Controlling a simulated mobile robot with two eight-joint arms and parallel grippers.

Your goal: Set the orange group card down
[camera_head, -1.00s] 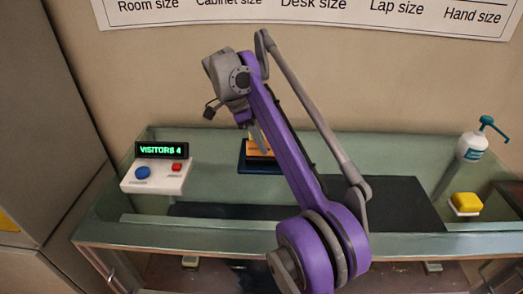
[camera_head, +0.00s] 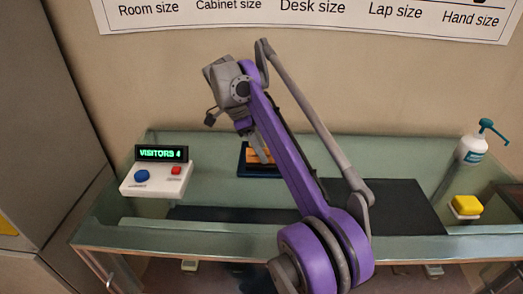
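The orange group card (camera_head: 254,157) shows at the dark blue tray (camera_head: 243,165) on the glass counter, partly covered by my purple arm. It looks close to flat, but I cannot tell whether it rests fully on the tray. My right gripper (camera_head: 259,150) points down at the card from just above. Its fingertips are mostly hidden behind my arm link, so I cannot see whether they are open or still touch the card. My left gripper is out of view.
A white box (camera_head: 158,180) with a blue and a red button and a "VISITORS 4" display (camera_head: 162,153) stands at the left. A dark mat (camera_head: 400,205) lies at the front. A pump bottle (camera_head: 473,149) and a yellow block (camera_head: 466,205) are at the right.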

